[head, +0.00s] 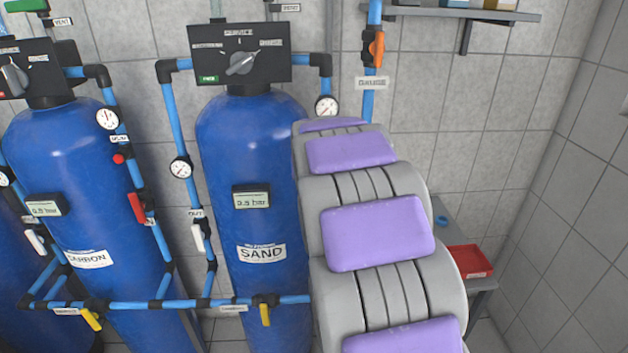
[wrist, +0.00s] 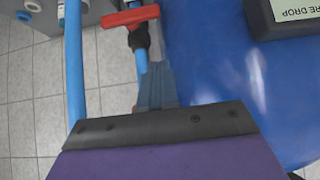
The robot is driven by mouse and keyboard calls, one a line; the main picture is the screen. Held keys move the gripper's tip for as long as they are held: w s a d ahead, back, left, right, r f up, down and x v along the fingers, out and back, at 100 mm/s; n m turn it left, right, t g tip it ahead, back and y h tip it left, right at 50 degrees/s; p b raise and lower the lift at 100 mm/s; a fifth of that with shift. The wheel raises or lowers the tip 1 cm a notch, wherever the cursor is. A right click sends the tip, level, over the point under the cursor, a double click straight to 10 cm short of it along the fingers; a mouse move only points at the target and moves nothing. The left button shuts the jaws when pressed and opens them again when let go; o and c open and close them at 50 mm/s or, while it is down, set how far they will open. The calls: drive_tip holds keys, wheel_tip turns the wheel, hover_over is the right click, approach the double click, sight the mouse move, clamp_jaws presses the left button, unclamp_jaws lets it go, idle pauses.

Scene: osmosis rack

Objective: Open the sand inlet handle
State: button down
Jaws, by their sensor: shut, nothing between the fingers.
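The blue sand tank (head: 254,180) stands upright in the middle of the head view, with a SAND label. My arm covers its right side and the pipe below the gauge there. In the wrist view a red handle (wrist: 131,16) sits on a black valve on a blue pipe, roughly crosswise to the pipe. It is probably the sand inlet handle, but no label shows. My gripper (wrist: 154,72) is shut and empty, just below the handle in the picture. I cannot tell whether its tip touches the valve. The gripper is hidden in the head view.
The blue tank wall (wrist: 220,75) is close on the gripper's right. Another blue pipe (wrist: 74,75) runs on its left. The carbon tank (head: 75,180), a yellow handle (head: 265,314), an orange handle (head: 377,49) and a red tray (head: 468,262) stand around.

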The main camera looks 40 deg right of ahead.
drive_tip(key=w+d+f+n+g+h+b, duration=0.1)
drive_tip(key=w+f, duration=0.4)
drive_tip(key=f, duration=0.6)
drive_tip(key=shift+w+d+f+h+b, duration=0.3)
drive_tip(key=shift+w+h+b, duration=0.1)
drive_tip(key=shift+h, duration=0.2)
idle(0.5)
drive_tip(key=p+v, duration=0.2)
drive_tip(key=v, duration=1.5)
drive_tip(key=shift+r+p, duration=0.15)
drive_tip(key=shift+p, duration=0.25)
